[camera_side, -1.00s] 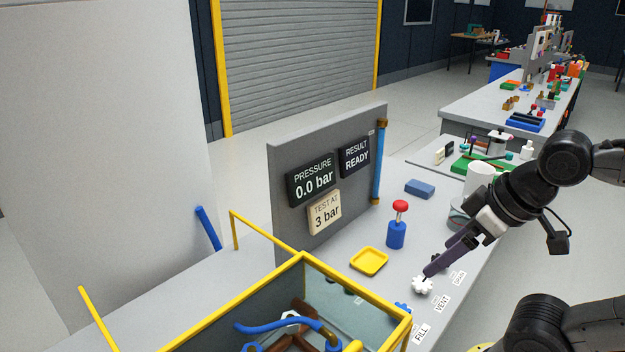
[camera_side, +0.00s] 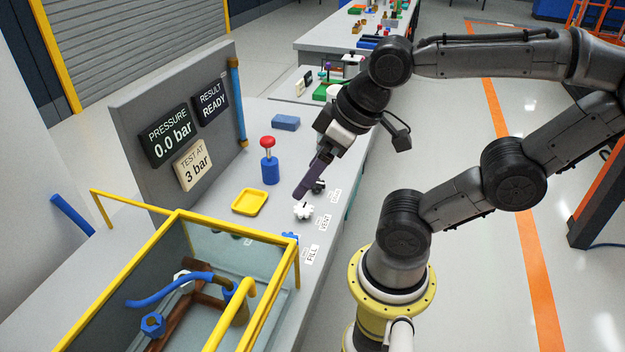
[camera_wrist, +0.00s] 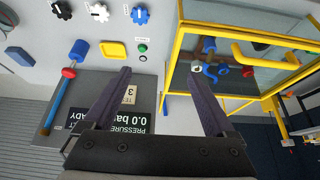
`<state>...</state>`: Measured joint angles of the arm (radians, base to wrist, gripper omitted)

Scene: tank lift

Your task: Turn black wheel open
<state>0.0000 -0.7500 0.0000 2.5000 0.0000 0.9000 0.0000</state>
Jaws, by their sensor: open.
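The black wheel (camera_wrist: 62,9) is at the top left edge of the wrist view, beside the white wheel (camera_wrist: 98,11) and the blue wheel (camera_wrist: 140,14). In the side view the black wheel (camera_side: 319,186) is partly hidden behind my gripper (camera_side: 299,195). The white wheel (camera_side: 303,211) shows just below the fingertips, and the blue wheel (camera_side: 290,238) is nearer the tank. My gripper (camera_wrist: 155,73) is open with nothing between its purple fingers. It appears apart from all the wheels. The black wheel's setting cannot be read.
A yellow-framed tank (camera_side: 180,215) stands at the near end of the bench. A yellow tray (camera_side: 249,202), a blue pump with a red knob (camera_side: 269,170) and a blue block (camera_side: 285,122) are on the bench. The upright panel (camera_side: 130,120) reads 0.0 bar and READY.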

